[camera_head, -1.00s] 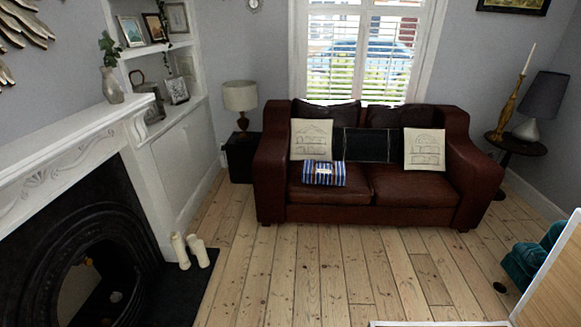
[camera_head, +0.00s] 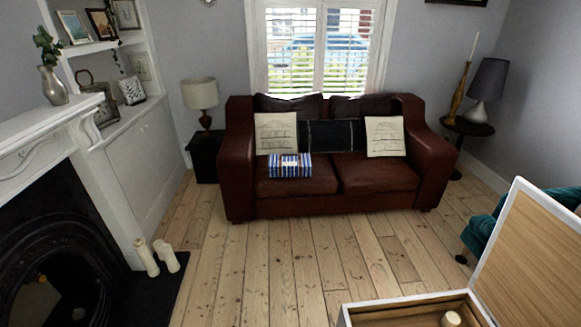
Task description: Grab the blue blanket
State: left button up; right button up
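A folded blue blanket with white stripes (camera_head: 290,165) lies on the left seat cushion of a dark red-brown leather sofa (camera_head: 340,203). It sits in front of the left cream cushion. The sofa stands against the far wall under the window, across the floor from me. Neither of my grippers shows in the head view.
A wooden box with a white rim (camera_head: 400,302) and a raised panel (camera_head: 535,265) stand at the lower right, by a teal seat (camera_head: 480,232). A fireplace (camera_head: 60,240) and white candles (camera_head: 147,258) are on the left. Bare floorboards (camera_head: 275,265) lie clear before the sofa.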

aim_at(281, 165)
jog(key=i+j+z, duration=0.15)
jog(key=i+j, duration=1.2)
jog(key=i, duration=0.15)
